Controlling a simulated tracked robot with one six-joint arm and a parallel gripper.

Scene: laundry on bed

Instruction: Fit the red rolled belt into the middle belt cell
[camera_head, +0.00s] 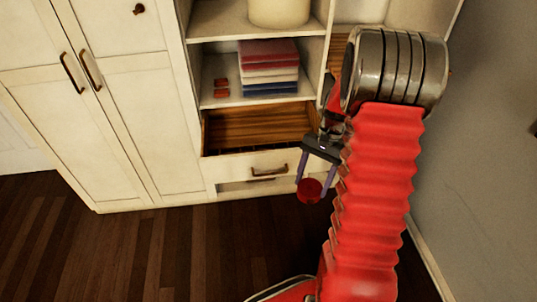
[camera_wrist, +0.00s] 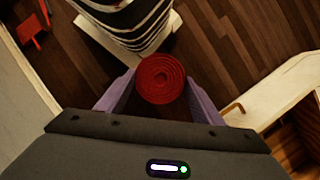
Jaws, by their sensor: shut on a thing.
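The red rolled belt (camera_head: 309,190) is held between the two purple fingers of my gripper (camera_head: 315,184), in front of the cabinet and above the floor. In the wrist view the belt (camera_wrist: 160,79) shows its spiral end, with a finger of my gripper (camera_wrist: 160,92) against each side. An open wooden drawer (camera_head: 255,128) lies behind and left of my gripper in the head view. Its edge also shows at the lower right of the wrist view (camera_wrist: 301,130). The middle belt cell cannot be made out in either view.
Folded cloths (camera_head: 268,68) and small red items (camera_head: 221,88) sit on the shelf above the drawer. A drawer handle (camera_head: 268,172) sticks out below. A striped object (camera_wrist: 130,22) stands near the belt in the wrist view. A grey wall (camera_head: 480,150) bounds the right.

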